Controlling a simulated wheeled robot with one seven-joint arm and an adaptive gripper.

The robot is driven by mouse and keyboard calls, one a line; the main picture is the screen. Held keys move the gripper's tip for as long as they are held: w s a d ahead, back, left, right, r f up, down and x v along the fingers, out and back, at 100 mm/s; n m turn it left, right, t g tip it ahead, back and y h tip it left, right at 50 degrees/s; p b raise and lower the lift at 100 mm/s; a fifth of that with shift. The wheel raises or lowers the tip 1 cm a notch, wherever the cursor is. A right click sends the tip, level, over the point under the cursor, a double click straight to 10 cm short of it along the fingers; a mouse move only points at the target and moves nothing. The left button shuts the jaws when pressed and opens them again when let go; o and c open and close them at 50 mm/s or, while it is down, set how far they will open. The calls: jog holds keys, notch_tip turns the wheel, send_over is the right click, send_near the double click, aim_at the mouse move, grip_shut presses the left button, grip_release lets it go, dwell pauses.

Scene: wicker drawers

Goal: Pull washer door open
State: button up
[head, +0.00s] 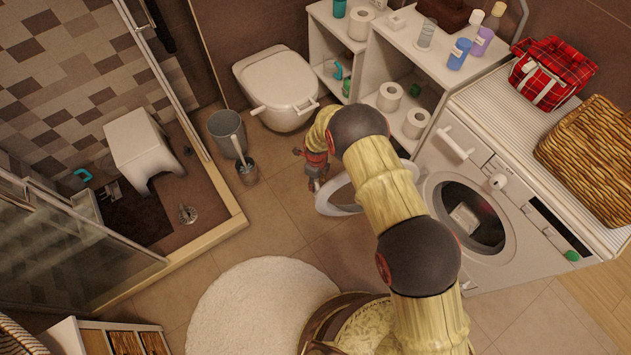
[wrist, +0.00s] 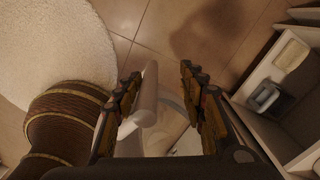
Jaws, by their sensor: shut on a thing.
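The washer (head: 470,225) stands at the right in the head view, its round drum opening uncovered with something pale inside. Its door (head: 333,205) is swung wide, a pale ring out to the left of the machine, partly hidden behind my arm. My gripper (head: 316,165) is at the door's far upper side. In the wrist view, the door's pale rim (wrist: 150,98) stands between the two fingers of my gripper (wrist: 160,78), nearer the left finger. The gripper is shut on the door; the exact contact is hard to see.
A white shelf (head: 385,55) with paper rolls and bottles stands behind the washer. A toilet (head: 277,85), a grey bin (head: 228,132) and a toilet brush (head: 246,172) are farther left. Tiled floor between is clear.

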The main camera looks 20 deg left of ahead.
jog(key=shift+f, duration=0.1)
dwell(0.6)
jog(key=shift+a, duration=0.1)
notch_tip(320, 180, up, 12)
dwell(0.4)
dwell(0.4)
